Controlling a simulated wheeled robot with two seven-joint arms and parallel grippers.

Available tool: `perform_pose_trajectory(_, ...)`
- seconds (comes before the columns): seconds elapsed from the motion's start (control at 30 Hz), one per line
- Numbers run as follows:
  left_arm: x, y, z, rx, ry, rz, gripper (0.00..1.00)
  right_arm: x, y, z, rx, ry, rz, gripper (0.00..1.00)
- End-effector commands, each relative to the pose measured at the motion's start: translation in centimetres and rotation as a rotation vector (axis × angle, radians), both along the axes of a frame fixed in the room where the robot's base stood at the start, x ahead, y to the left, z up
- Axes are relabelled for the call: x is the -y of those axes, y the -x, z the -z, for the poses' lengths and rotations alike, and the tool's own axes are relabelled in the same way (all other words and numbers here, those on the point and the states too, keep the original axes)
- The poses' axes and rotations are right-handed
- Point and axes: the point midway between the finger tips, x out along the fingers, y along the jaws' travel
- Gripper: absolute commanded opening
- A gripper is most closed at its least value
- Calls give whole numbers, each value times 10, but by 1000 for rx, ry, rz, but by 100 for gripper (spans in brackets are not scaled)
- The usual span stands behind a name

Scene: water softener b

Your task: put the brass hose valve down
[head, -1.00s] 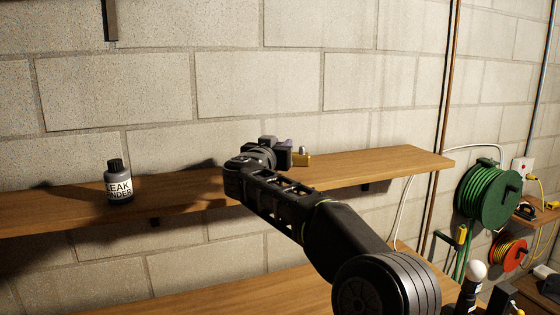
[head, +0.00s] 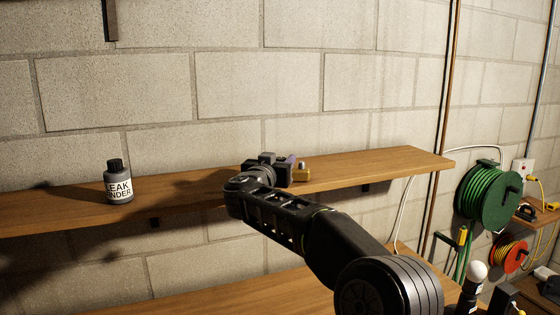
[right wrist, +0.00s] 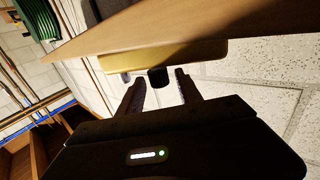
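The brass hose valve (head: 301,174) is at the shelf's top surface, right of my right gripper (head: 289,164) in the head view. In the right wrist view the valve (right wrist: 180,57) is a yellow-gold block against the wooden shelf board, with a short dark stub (right wrist: 158,77) facing me. My right gripper (right wrist: 158,88) has its two fingers apart, with a gap on each side of the stub. The gold body lies just beyond the fingertips. The valve's far side is hidden. My left gripper is not in view.
A dark bottle labelled LEAK FINDER (head: 118,183) stands on the left of the wooden shelf (head: 385,168). The shelf right of the valve is clear. A block wall is behind. A green hose reel (head: 488,195) and an orange reel (head: 510,253) hang at the right.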

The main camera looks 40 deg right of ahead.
Motion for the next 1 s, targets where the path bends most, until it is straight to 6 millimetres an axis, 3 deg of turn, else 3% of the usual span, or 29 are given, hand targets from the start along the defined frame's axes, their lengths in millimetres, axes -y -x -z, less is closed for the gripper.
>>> perform_pose_trajectory(0.37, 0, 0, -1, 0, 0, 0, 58, 0, 0, -4, 1, -1, 0, 46)
perform_pose_trajectory(0.47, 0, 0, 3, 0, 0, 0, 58, -8, 5, -2, 1, -1, -2, 46)
perform_pose_trajectory(1.0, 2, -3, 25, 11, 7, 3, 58, -89, 60, -2, 2, -1, -2, 46)
